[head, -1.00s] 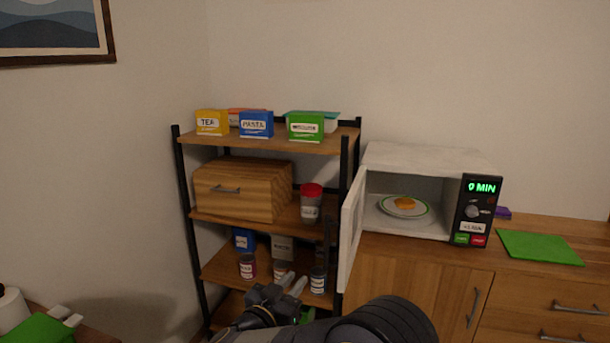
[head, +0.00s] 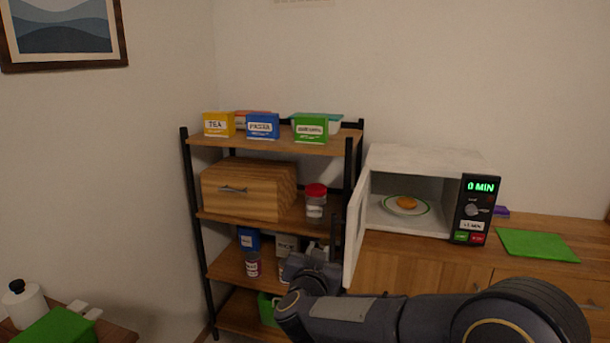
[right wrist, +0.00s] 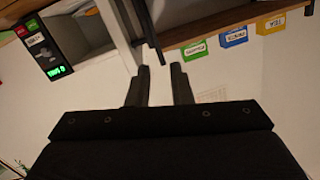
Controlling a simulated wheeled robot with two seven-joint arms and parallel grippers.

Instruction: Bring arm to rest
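My right arm comes in from the lower right in the head view. Its gripper (head: 318,250) is in front of the lower part of the shelf rack, left of the microwave's open door. In the right wrist view the two dark fingers (right wrist: 162,72) stand apart with nothing between them, so it is open and empty. The wrist view is upside down, with the shelf boxes and microwave along its top. The arm hides parts of the lower shelves and the counter front. My left gripper is not in view.
The shelf rack (head: 193,235) holds boxes, a wooden bread box (head: 240,192), a red-lidded jar (head: 316,205) and lower jars. The microwave (head: 425,160) has its door (head: 356,230) open and a plate (head: 428,209) with food inside. A green mat (head: 537,245) lies on the right counter.

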